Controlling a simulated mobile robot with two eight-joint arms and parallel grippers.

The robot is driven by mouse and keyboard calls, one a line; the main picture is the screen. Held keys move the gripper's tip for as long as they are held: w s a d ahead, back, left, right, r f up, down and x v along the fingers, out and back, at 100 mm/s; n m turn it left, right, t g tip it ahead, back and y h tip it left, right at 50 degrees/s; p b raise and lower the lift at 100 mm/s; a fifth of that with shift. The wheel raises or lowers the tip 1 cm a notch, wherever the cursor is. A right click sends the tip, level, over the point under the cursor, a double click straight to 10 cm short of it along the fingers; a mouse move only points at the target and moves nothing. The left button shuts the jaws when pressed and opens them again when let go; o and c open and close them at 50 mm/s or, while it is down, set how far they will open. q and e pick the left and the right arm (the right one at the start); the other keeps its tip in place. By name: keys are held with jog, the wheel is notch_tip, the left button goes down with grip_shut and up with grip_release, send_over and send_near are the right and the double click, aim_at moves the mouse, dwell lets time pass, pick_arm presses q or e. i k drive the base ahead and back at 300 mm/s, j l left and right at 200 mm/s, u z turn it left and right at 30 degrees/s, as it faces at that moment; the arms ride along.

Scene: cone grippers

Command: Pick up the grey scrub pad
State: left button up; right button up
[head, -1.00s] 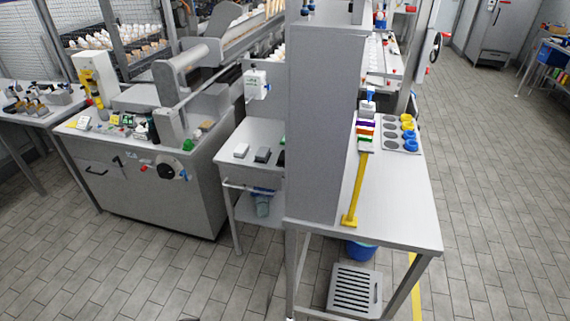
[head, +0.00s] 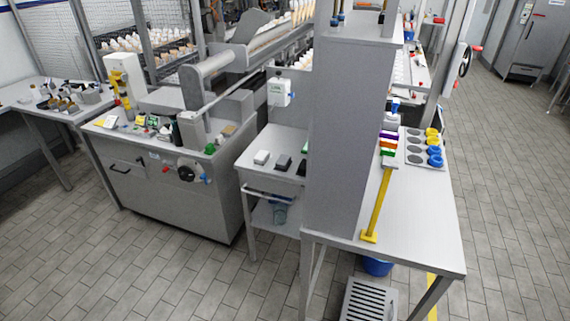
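Several small pads lie in a row on a narrow steel side table (head: 262,139) in the middle of the head view. The dark grey block in the middle of the row (head: 283,161) looks like the grey scrub pad; it is small at this distance. A white pad (head: 262,157) lies just left of it. Another dark pad (head: 302,167) lies to its right, partly hidden behind a tall grey panel. Neither of my grippers is in view.
The tall grey panel (head: 347,130) stands on a steel table (head: 420,230) right of the pads. A large machine cabinet (head: 180,200) stands to the left. A white dispenser (head: 281,92) hangs above the pads.

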aim_at(283, 162)
jog(key=i+j, duration=0.4)
jog(key=j, duration=0.15)
jog(key=i+j, duration=0.85)
jog(key=j, duration=0.25)
jog(key=i+j, duration=0.4)
jog(key=j, duration=0.15)
